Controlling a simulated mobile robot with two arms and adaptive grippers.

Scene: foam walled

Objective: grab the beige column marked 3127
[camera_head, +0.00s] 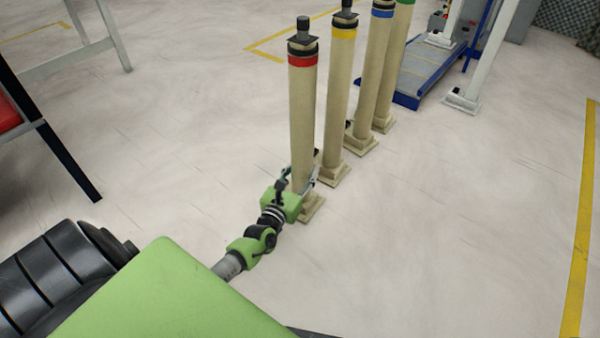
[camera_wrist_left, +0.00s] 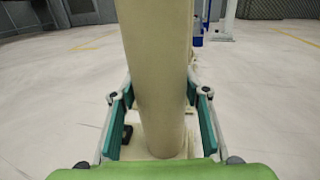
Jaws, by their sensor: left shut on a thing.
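A tall beige column with a red band and dark cap (camera_head: 303,115) stands upright on a square base at the front of a row. No number 3127 can be read on it. My left gripper (camera_head: 300,181) is shut on this column low down, just above its base. In the left wrist view the column (camera_wrist_left: 157,70) fills the middle, with a teal-padded finger of the gripper (camera_wrist_left: 161,110) on each side. My right gripper is not in view.
Similar beige columns with a yellow band (camera_head: 338,100), a blue band (camera_head: 371,80) and a green band (camera_head: 398,60) stand close behind. A blue-edged platform (camera_head: 425,75) and a white post (camera_head: 490,55) lie beyond. Floor at right is clear up to a yellow line (camera_head: 581,240).

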